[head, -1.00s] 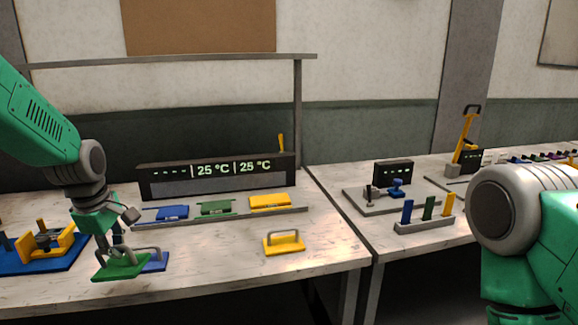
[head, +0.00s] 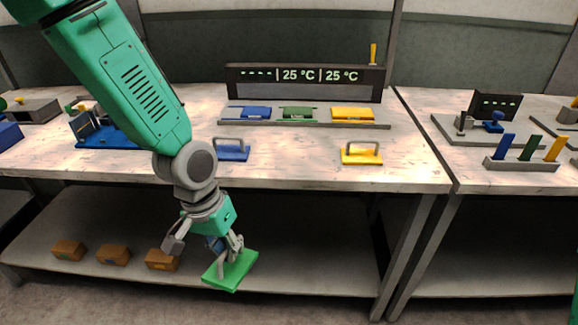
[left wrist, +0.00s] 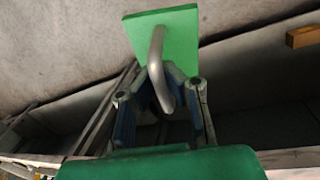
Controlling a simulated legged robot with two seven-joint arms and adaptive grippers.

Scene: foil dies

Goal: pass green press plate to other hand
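The green press plate (head: 232,272) is a flat green slab with a grey bar handle. It hangs tilted in front of the table's front edge, clear of the tabletop. My left gripper (head: 229,247) is shut on its handle. In the left wrist view the gripper fingers (left wrist: 160,88) close around the grey handle, and the green press plate (left wrist: 178,35) shows beyond them. My right gripper is outside both current views.
A blue press plate (head: 232,153) and a yellow one (head: 361,157) stand on the table (head: 300,165). A rack (head: 300,123) with coloured blocks and a temperature display (head: 305,95) are behind. Orange-brown boxes (head: 113,255) sit on the lower shelf (head: 310,255).

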